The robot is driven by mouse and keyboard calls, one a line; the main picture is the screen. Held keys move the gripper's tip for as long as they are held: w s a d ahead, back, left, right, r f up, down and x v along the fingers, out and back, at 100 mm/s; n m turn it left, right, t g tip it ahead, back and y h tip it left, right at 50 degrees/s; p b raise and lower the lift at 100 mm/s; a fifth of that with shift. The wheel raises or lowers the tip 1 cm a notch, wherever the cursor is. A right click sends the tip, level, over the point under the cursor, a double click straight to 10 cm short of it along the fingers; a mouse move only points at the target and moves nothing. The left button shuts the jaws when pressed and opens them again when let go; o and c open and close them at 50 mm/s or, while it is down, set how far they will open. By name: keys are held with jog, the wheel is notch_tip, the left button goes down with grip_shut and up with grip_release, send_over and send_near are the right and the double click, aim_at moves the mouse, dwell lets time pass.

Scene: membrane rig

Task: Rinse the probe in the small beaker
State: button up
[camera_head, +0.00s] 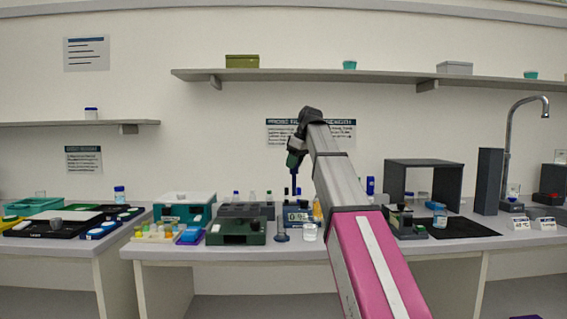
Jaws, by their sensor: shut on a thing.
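My gripper (294,167) hangs pointing down above the middle of the bench. It is shut on the probe (294,184), a thin dark blue upright stick. The probe's lower end is over the area of a blue meter (298,216) with a lit display, and I cannot tell its exact depth. A small clear beaker (310,232) stands on the bench near the front edge, a little right of and below the probe in the picture. The probe appears apart from the beaker. A dark blue stand with a round base (282,237) is just left of the beaker.
A green-grey device (235,230) and a teal box (184,208) stand to the left. My arm covers part of the bench right of the beaker. Further right are a dark mat (465,229), an open grey shelter (424,164) and a tap (512,140).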

jog(key=d+f+m+t+h, duration=0.1)
jog(key=d+f+m, duration=0.3)
jog(key=d+f, duration=0.1)
jog(key=shift+s+d+f+m, duration=0.15)
jog(key=shift+d+f+m, duration=0.15)
jog(key=shift+d, duration=0.4)
notch_tip(320, 180, down, 10)
dwell(1.3)
jog(key=shift+t, duration=0.3)
dwell(1.0)
